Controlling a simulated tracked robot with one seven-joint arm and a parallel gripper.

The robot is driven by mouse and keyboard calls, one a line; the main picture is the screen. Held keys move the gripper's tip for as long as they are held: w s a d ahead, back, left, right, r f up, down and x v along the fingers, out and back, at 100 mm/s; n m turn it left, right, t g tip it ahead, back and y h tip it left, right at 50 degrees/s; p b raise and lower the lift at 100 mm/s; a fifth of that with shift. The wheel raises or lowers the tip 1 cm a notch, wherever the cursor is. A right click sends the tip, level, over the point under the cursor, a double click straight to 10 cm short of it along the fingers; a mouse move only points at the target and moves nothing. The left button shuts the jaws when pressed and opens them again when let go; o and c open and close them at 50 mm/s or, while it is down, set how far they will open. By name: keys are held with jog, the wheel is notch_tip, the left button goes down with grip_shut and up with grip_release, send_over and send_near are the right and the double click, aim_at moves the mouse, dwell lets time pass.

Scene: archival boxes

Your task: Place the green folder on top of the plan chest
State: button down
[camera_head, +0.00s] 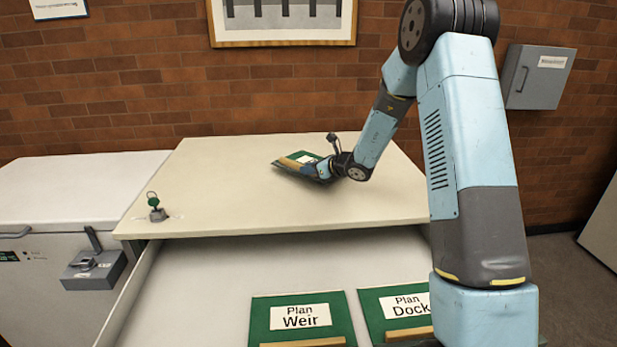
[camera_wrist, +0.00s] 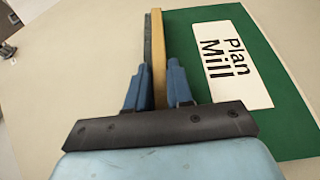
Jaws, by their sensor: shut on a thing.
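A green folder with a white label reading "Plan Mill" (camera_wrist: 285,108) and a wooden edge strip is in my gripper. In the head view the folder (camera_head: 313,155) is over the cream top of the plan chest (camera_head: 240,205), toward its back middle. My gripper (camera_wrist: 158,95) is shut on the wooden strip, one blue finger on each side. In the head view my gripper (camera_head: 318,170) partly hides the folder. The folder looks slightly tilted there, and I cannot tell whether it touches the top.
Below the top, an open drawer (camera_head: 200,290) holds two more green folders, "Plan Weir" (camera_head: 285,328) and "Plan Dock" (camera_head: 372,318). A white chest freezer (camera_head: 60,200) is at left.

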notch_tip(320, 180, down, 3)
jog(key=shift+r, duration=0.1)
jog(key=c, duration=1)
grip_release()
